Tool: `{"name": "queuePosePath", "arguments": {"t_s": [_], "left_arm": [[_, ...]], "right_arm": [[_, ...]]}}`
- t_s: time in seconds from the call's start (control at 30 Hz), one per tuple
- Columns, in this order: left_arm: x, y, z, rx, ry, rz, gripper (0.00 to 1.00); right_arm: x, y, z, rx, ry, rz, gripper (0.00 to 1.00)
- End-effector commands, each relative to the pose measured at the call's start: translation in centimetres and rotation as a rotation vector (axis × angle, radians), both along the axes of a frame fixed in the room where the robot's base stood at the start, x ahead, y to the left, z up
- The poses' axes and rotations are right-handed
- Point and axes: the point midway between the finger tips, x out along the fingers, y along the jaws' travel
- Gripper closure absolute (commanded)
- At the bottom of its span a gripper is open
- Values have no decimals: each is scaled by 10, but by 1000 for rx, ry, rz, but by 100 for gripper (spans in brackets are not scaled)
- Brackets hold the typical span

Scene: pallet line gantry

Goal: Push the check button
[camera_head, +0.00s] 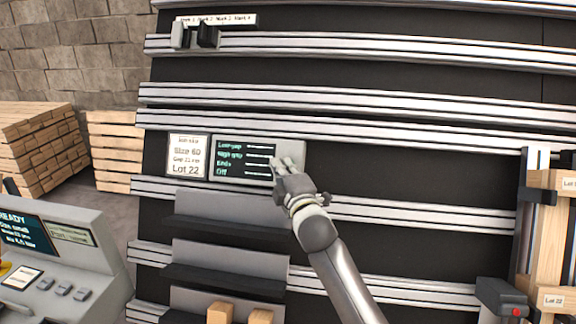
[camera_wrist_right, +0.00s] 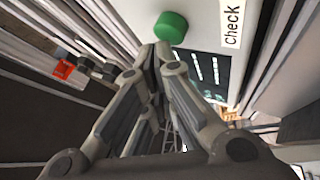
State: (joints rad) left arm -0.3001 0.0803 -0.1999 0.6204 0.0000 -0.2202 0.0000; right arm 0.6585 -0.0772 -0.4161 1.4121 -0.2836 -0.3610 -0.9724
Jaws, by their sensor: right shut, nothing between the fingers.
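The check button is a round green button (camera_wrist_right: 171,27) on a light grey panel, beside a white "check" label (camera_wrist_right: 232,24) in the right wrist view. My right gripper (camera_wrist_right: 152,50) is shut and empty, with its fingertips right at the button's lower edge in that view; I cannot tell whether they touch. In the head view my right gripper (camera_head: 281,163) is in front of the right end of the display panel (camera_head: 243,180) and hides the button. My left gripper is not in view.
A paper card (camera_head: 187,156) reading "Lot 22" is left of the display. Horizontal metal rails (camera_head: 350,94) cross the dark wall. A grey console (camera_head: 80,262) stands at lower left. Wooden crates (camera_head: 550,230) are at the right edge, and stacked timber (camera_head: 38,145) stands at the left.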

Motion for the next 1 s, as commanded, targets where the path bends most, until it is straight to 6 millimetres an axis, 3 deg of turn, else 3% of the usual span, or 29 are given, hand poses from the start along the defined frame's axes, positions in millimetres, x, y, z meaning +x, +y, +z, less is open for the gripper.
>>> {"name": "queuePosePath", "arguments": {"t_s": [1.0], "left_arm": [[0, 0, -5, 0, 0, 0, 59]], "right_arm": [[8, -2, -5, -1, 1, 0, 100]]}}
